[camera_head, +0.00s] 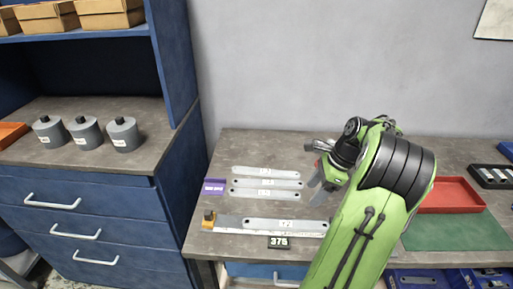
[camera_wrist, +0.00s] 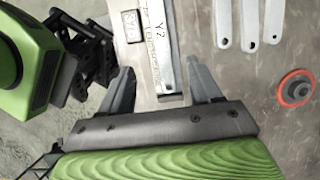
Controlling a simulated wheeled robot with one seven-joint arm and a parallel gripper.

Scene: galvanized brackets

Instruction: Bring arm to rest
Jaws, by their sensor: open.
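My gripper (camera_head: 322,173) hangs above the workbench to the right of the brackets, its fingers apart. In the wrist view its two spread fingers (camera_wrist: 160,82) show with nothing held between them. One grey bracket (camera_head: 262,223) lies along a long measuring strip (camera_head: 228,222) near the bench's front edge. In the wrist view that bracket (camera_wrist: 166,40) appears beyond and partly between the fingertips. Several other grey brackets (camera_head: 265,183) lie in a stack of rows behind it; they show at the upper right of the wrist view (camera_wrist: 250,22). My arm hides part of the bench.
A black label reading 375 (camera_head: 279,242) sits in front of the strip. A purple tag (camera_head: 214,186) is left of the brackets. A red tray (camera_head: 455,196), green mat (camera_head: 458,232) and black rack (camera_head: 491,176) stand right. A blue cabinet (camera_head: 95,215) stands left.

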